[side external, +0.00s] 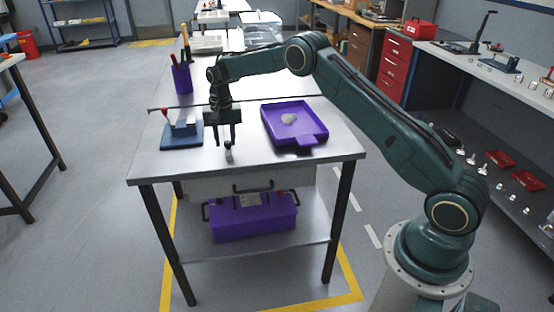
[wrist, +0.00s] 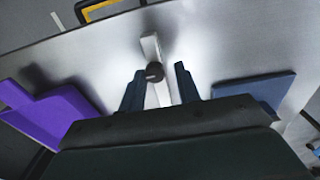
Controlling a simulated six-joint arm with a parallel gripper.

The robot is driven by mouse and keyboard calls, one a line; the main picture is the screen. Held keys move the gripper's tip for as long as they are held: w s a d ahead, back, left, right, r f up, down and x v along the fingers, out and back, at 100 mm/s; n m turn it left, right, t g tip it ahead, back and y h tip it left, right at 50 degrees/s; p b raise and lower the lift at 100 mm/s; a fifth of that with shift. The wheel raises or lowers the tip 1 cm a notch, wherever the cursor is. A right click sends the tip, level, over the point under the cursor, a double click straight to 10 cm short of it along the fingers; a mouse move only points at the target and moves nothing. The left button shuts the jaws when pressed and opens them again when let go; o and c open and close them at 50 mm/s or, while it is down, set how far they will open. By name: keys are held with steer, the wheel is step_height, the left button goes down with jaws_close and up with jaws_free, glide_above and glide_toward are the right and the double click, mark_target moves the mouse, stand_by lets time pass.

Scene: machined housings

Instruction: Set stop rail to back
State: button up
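A pale grey bar with a dark round knob (wrist: 154,72) lies at the front of the metal table; it may be the stop rail. It shows small in the side view (side external: 229,154), just below my gripper (side external: 225,146). In the wrist view my gripper (wrist: 160,82) is open, its two dark fingers on either side of the bar with gaps to it. Contact cannot be seen. A blue plate (side external: 182,141) carries a grey block and a red-tipped part, left of my gripper; its bare corner shows in the wrist view (wrist: 262,90).
A purple tray (side external: 308,140) with a pale round piece in it stands to the right. A purple pen cup (side external: 182,78) stands behind. A purple box (side external: 253,220) sits on the lower shelf. The front right tabletop is clear.

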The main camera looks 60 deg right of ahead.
steer(key=shift+o, duration=0.9)
steer(key=shift+r, duration=0.1)
step_height(320, 180, up, 14)
stand_by(0.4)
